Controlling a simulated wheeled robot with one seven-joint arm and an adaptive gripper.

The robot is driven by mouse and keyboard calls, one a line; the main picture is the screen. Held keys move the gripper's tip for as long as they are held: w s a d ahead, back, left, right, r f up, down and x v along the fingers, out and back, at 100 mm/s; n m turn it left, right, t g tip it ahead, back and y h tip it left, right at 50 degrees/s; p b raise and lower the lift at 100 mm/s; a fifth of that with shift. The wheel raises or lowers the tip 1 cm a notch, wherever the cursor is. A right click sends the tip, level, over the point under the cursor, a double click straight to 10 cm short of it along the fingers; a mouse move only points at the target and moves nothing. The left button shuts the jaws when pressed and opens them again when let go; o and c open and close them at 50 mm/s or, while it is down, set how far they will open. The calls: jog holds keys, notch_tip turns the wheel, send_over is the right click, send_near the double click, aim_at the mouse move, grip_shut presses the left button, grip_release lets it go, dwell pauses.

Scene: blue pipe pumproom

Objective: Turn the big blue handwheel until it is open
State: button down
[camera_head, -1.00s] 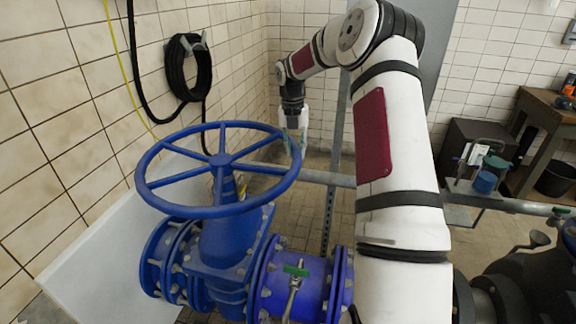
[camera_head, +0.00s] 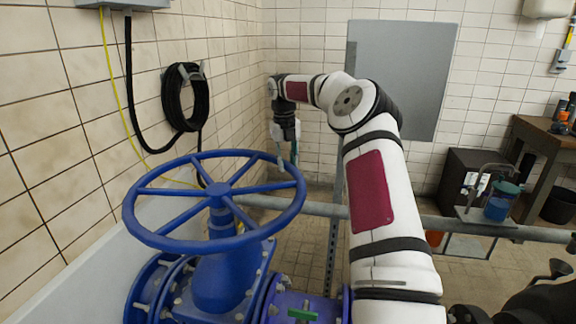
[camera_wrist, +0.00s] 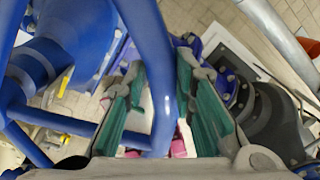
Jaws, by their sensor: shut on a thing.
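The big blue handwheel (camera_head: 143,231) sits level on top of a blue valve body (camera_head: 228,268) at the left of the head view. Its rim and several spokes are clear of cover except at the far right. My gripper (camera_head: 287,160) points down at the rim's far right side. In the wrist view the blue rim (camera_wrist: 150,45) passes between the two green-padded fingers of my gripper (camera_wrist: 162,85), and a spoke (camera_wrist: 60,122) joins it from the left. The gripper is shut on the rim. The exact finger contact is partly hidden in the head view.
A tiled wall with a coiled black hose (camera_head: 186,97) stands behind the wheel at left. A grey horizontal pipe (camera_head: 450,226) runs behind the valve to the right.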

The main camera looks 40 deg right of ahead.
jog(key=c, duration=1.3)
grip_release()
jog(key=shift+c, duration=0.2)
jog(key=shift+r, duration=0.1)
jog(key=shift+w+a+r, duration=0.1)
jog(key=shift+r, duration=1.75)
jog(key=shift+a+r, duration=0.1)
jog(key=shift+r, duration=1.7)
